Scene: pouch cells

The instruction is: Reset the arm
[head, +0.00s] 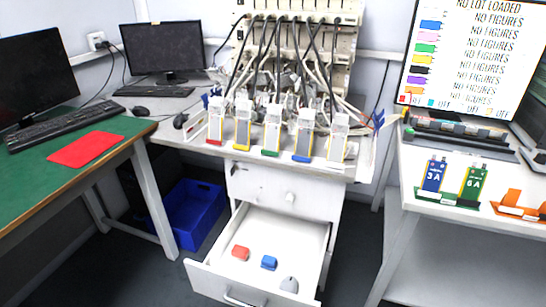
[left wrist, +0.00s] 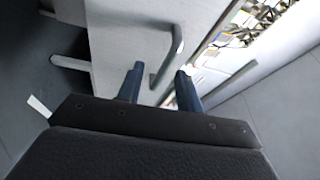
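My left gripper (left wrist: 160,82) shows only in the left wrist view. Its two dark fingers stand apart with nothing between their tips. A grey bar handle (left wrist: 172,60) on a white front lies just beyond the fingertips; I cannot tell the exact gap. Neither arm shows in the head view, and my right gripper is not in view. In the head view the white drawer (head: 205,277) under the middle bench is pulled open.
Several pouch cells (head: 272,130) stand in a row on the middle bench below a cabled rack. A green-topped table (head: 100,150) with a red mat (head: 86,149) is at left. A blue bin (head: 190,215) sits on the floor. A blue cell (head: 433,174) and green cell (head: 473,183) stand at right.

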